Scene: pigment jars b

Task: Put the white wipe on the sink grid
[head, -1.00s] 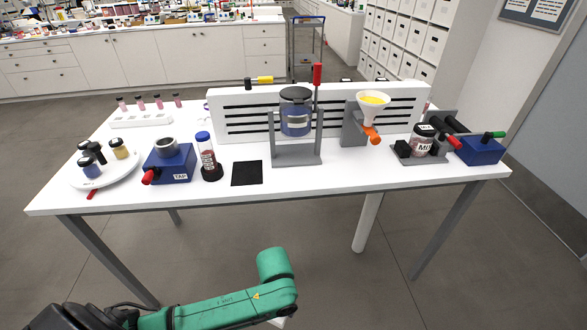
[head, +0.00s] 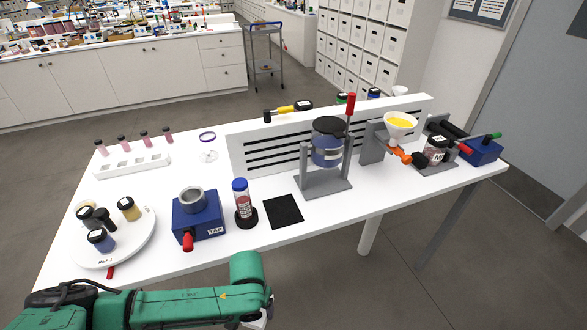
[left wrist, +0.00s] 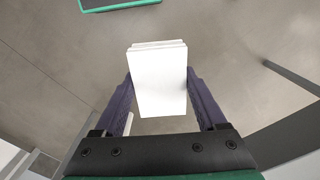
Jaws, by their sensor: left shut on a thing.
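My left gripper (left wrist: 159,88) is shut on the white wipe (left wrist: 160,82), a thick white block between its two dark fingers in the left wrist view. The wipe is held in the air, with grey floor behind it. In the head view my green left arm comes in from the lower left, in front of the table's near edge. Its fingers are hidden there. I cannot make out a sink grid in either view. My right gripper is not in view.

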